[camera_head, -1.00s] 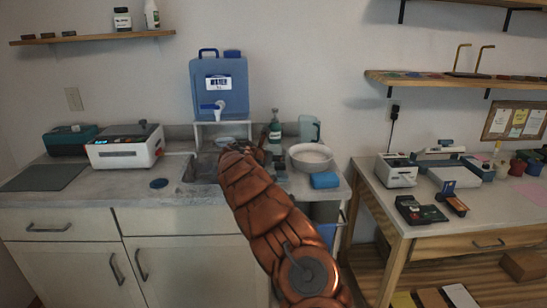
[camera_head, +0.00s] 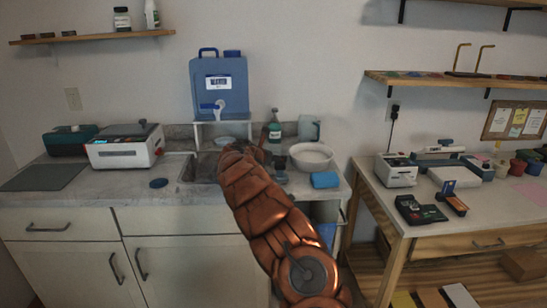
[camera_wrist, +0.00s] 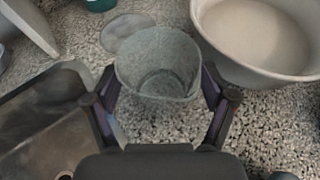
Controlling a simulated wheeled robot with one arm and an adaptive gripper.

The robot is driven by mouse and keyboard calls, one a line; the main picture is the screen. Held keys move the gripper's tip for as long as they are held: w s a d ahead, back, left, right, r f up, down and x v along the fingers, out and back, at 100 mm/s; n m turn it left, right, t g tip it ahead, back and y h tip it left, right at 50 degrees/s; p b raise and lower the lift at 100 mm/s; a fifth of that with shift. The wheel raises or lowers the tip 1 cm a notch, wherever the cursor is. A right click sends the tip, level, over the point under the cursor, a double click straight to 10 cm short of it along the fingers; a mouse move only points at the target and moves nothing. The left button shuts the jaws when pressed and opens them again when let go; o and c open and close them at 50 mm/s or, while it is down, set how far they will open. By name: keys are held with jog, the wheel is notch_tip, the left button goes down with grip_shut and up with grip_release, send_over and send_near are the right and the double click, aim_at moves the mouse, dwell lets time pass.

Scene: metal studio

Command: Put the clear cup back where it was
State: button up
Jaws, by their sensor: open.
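The clear cup (camera_wrist: 158,65) shows in the wrist view as a round, see-through grey vessel with its open mouth up. It appears to stand upright on the speckled counter. My gripper (camera_wrist: 160,82) is open, with one finger on each side of the cup. I cannot tell whether either finger touches it. A flat, pale round disc (camera_wrist: 127,33) lies on the counter just behind the cup. In the head view my gripper (camera_head: 262,153) is beside the sink, and I cannot make out the cup there.
A white bowl (camera_wrist: 262,38) stands close on the right, and the sink (camera_wrist: 40,118) is on the left. A green bottle (camera_head: 275,130), a bluish pitcher (camera_head: 308,128) and a blue sponge (camera_head: 324,180) stand near. A water tank (camera_head: 220,85) is behind.

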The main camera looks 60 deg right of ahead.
jog(key=shift+a+r, duration=0.25)
jog(key=shift+a, duration=0.15)
jog(key=v, duration=1)
jog(key=shift+r+b, duration=0.15)
jog(key=shift+b, duration=0.25)
jog(key=shift+a+r, duration=0.1)
jog(key=shift+a, duration=0.4)
